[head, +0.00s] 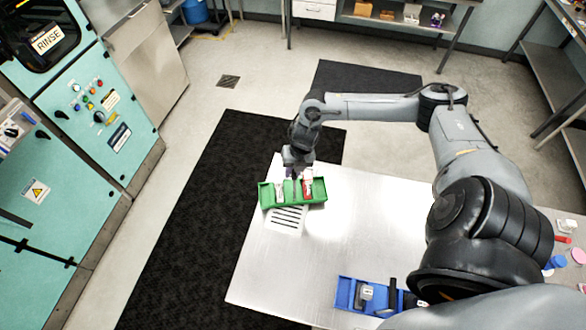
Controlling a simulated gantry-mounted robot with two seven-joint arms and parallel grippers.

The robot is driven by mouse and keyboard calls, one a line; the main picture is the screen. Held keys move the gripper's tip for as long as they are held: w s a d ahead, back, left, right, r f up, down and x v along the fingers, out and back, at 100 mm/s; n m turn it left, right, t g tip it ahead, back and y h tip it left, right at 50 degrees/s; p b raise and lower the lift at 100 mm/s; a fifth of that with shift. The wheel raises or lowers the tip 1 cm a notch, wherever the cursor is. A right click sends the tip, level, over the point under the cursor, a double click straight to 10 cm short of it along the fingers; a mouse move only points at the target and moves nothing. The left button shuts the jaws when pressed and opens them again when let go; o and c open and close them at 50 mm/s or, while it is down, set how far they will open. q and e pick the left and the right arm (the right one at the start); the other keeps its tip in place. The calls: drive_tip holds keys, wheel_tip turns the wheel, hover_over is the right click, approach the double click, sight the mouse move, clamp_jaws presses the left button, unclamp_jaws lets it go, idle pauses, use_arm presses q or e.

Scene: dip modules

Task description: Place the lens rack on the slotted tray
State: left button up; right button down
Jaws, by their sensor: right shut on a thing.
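A green rack-like container (267,197), which I take for the lens rack, is at the far left end of the metal table. It has a white item and a red-and-white item in it. A white slotted piece (288,218), which looks like the slotted tray, shows directly at its near side, partly hidden by it. My right gripper (298,172) reaches down at the green rack's far side and is shut on it, though the fingertips are small and partly hidden. I cannot tell whether the rack touches the slotted piece. My left gripper is not in view.
A blue tray (345,293) with grey and black items stands at the table's near edge. Small coloured pieces (562,240) lie at the far right. The middle of the metal table (330,240) is clear. My right arm spans the right side.

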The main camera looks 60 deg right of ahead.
drive_tip(key=shift+f, duration=0.1)
drive_tip(key=c, duration=1)
unclamp_jaws()
drive_tip(key=shift+o, duration=0.2)
